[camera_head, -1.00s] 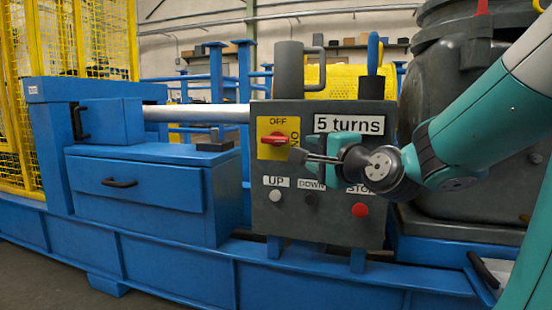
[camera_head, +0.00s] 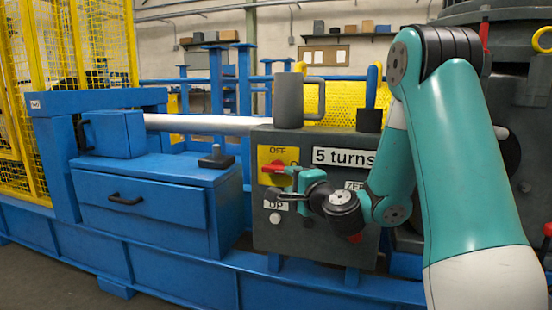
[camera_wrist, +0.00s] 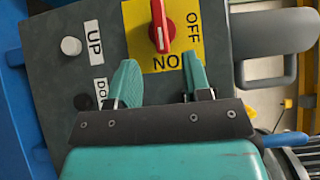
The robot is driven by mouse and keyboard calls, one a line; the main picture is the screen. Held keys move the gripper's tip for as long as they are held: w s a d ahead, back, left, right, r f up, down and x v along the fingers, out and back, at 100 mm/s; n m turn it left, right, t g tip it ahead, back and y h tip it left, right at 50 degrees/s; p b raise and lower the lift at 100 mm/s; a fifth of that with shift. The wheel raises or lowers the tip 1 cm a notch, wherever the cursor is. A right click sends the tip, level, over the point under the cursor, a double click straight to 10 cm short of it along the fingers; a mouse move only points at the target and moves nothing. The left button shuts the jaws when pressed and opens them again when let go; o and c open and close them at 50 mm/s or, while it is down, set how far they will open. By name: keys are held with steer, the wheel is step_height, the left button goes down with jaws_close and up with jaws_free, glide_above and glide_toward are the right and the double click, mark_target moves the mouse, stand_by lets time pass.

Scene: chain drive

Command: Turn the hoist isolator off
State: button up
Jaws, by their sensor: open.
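The hoist isolator is a red rotary handle (camera_head: 273,167) on a yellow OFF/ON plate (camera_head: 264,154) on the grey control box. OFF is above the handle and ON is to its right, partly hidden. In the wrist view the red handle (camera_wrist: 160,27) lies along the line towards ON, not towards OFF. My gripper (camera_head: 293,184) is just right of and below the handle in the head view. In the wrist view its two teal fingers (camera_wrist: 160,68) are spread with nothing between them, short of the handle and apart from it.
The grey box (camera_head: 263,236) also carries the UP button (camera_wrist: 71,46), a dark button (camera_wrist: 83,101) beside a partly hidden label, and a "5 turns" sign (camera_head: 343,158). A blue drawer unit (camera_head: 150,205) is at left.

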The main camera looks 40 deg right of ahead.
mark_target(278, 172)
steer(key=w+p, duration=0.1)
steer(key=w, duration=0.1)
steer(key=w+p, duration=0.2)
steer(key=w, duration=0.1)
steer(key=w+d+p, duration=0.1)
steer(key=w+p, duration=0.1)
steer(key=shift+w+r, duration=0.25)
steer(key=shift+w+f+p, duration=0.25)
steer(key=shift+w+p, duration=0.25)
steer(key=shift+w, duration=0.1)
jaws_close()
